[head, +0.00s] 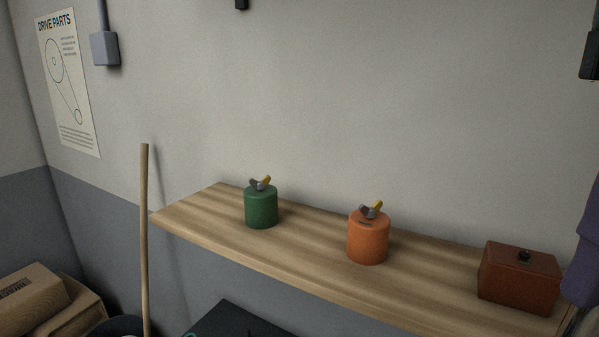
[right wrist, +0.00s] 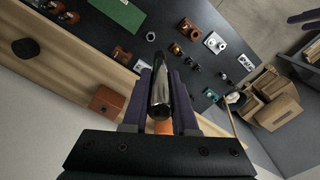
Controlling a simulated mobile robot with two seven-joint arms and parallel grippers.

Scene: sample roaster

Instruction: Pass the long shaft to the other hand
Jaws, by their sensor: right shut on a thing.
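The long shaft (right wrist: 160,95) is a shiny metal rod in the right wrist view, seen nearly end-on and pointing away from the camera above a dark worktop. My right gripper (right wrist: 161,84) has dark purple fingers on both sides of the shaft and is shut on it. The shaft's full length cannot be judged because of foreshortening. The shaft does not show in the head view.
A wooden shelf (head: 300,262) on the wall carries a green canister (head: 261,207), an orange canister (head: 368,238) and a brown box (head: 518,277). A wooden pole (head: 145,235) stands left of it. Small parts lie on the dark worktop (right wrist: 160,20). Cardboard boxes (right wrist: 278,104) lie nearby.

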